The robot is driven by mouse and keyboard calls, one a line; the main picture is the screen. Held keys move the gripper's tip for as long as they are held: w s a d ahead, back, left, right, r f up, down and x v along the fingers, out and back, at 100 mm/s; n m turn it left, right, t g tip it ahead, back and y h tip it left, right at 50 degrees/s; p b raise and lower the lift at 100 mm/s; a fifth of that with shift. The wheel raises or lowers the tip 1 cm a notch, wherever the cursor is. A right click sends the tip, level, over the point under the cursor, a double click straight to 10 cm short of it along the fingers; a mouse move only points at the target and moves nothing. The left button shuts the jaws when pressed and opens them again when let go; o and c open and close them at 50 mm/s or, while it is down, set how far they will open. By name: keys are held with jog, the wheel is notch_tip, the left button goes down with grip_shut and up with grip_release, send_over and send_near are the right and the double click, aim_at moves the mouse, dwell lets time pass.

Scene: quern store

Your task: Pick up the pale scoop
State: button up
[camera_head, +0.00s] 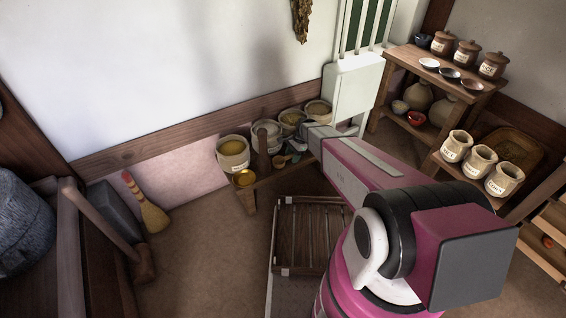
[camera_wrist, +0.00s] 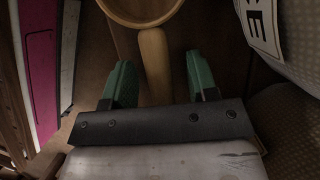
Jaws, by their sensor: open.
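The pale scoop (camera_wrist: 153,55) shows in the wrist view, its round bowl at the top edge and its handle pointing down between my fingers. My gripper (camera_wrist: 160,80) is open, with one green finger on each side of the handle and a visible gap on both sides. The handle is not gripped. In the head view, the pale scoop (camera_head: 279,161) is small on the low wooden bench, in front of the sacks. My gripper's fingers cannot be made out there; my arm reaches to the bench's right part.
Several open sacks (camera_head: 233,154) line the back of the bench. A lettered pale sack (camera_wrist: 285,30) is close at right in the wrist view. A slatted crate (camera_head: 308,235) lies in front.

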grip_shut()
